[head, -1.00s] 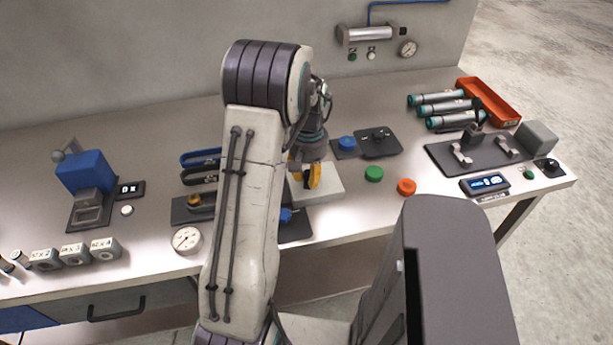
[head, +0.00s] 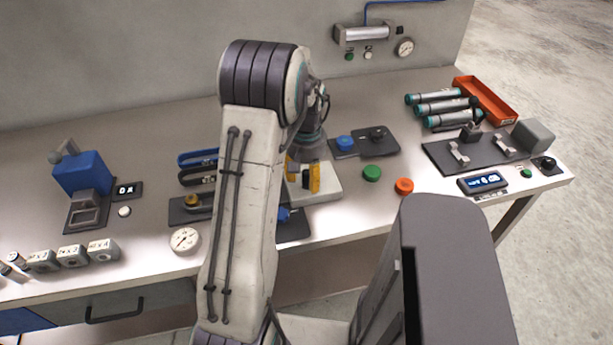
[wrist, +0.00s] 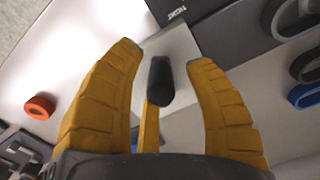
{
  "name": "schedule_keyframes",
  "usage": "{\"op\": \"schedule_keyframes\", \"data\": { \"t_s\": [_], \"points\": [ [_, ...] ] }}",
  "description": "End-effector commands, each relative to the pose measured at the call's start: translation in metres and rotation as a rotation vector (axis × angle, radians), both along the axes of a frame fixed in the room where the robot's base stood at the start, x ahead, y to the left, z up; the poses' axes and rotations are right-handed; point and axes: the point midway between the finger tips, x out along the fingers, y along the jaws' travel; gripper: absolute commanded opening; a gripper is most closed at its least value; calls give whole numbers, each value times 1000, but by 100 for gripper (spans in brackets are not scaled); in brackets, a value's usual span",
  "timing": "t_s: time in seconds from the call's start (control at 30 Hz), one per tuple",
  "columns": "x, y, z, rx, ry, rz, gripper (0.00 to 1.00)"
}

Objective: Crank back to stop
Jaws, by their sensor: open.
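A black crank handle (wrist: 160,82) shows in the wrist view, standing between the two yellow fingers of my gripper (wrist: 168,75). A narrow yellow bar runs below it in the picture; I cannot tell whether it belongs to the crank. The fingers are spread, with gaps on both sides of the handle. In the head view my gripper (head: 303,178) is low over a pale grey block (head: 328,183) on the bench. My arm hides much of this area, and the crank's base and stop cannot be made out.
A green button (head: 371,173) and an orange button (head: 404,186) lie right of the block. A dark pad with a blue knob (head: 345,143) is behind it. A dial gauge (head: 185,239) is left of my arm. A fixture plate (head: 440,157) and orange tray (head: 487,98) stand farther right.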

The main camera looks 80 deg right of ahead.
Motion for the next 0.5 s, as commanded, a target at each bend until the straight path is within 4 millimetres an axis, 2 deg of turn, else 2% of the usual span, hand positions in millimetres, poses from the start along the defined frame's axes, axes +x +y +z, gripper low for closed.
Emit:
{"op": "schedule_keyframes", "data": {
  "t_s": [0.17,0.27,0.5],
  "points": [
    [0,-1,6,-4,1,0,48],
    [0,-2,16,-6,0,0,48],
    [0,-2,57,-7,0,0,48]
  ]
}}
